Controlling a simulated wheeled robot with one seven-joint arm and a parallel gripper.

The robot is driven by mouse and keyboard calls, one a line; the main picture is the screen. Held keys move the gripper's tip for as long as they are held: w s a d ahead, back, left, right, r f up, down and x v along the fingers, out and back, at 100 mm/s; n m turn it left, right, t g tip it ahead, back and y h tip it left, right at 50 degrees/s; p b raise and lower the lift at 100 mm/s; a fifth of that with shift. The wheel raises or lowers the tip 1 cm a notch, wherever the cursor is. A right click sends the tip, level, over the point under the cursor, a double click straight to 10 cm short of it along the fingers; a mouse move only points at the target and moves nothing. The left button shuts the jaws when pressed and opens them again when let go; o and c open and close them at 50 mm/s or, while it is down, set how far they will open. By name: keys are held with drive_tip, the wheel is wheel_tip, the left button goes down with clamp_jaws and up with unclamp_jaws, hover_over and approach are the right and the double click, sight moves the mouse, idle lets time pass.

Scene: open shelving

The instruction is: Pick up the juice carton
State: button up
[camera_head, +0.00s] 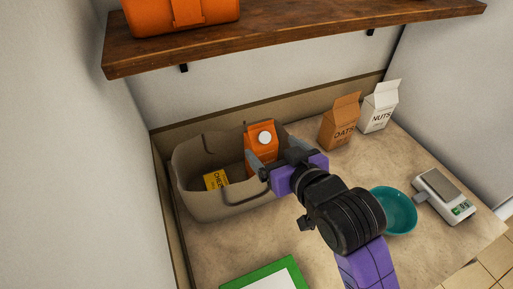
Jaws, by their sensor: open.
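The orange juice carton (262,137) with a white round cap stands upright in the right part of a grey-beige basket (233,201). My gripper (258,160) is over the basket's right side, its fingers at the carton's front. One grey finger shows at the carton's lower left; the other is mostly hidden behind my wrist. The jaws are open, and I cannot tell whether they touch the carton. The carton's lower part is hidden by the gripper and the basket.
A yellow box (216,180) lies in the basket. An oats carton (340,122) and a nuts carton (380,107) stand to the right. A teal bowl (402,212), a scale (443,195) and a green-edged board (251,279) are nearer. A wooden shelf (290,37) overhangs the back.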

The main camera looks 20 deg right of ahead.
drive_tip(key=shift+f+p+x, duration=0.15)
drive_tip(key=shift+p+x, duration=0.25)
drive_tip(key=shift+x, duration=1.6)
drive_tip(key=shift+f+p+x, duration=0.1)
drive_tip(key=shift+p+x, duration=0.3)
drive_tip(key=shift+x, duration=1.6)
drive_tip(key=shift+s+a, duration=0.1)
drive_tip(key=shift+c, duration=0.4)
drive_tip(key=c, duration=1.8)
drive_tip(key=shift+r, duration=0.2)
clamp_jaws()
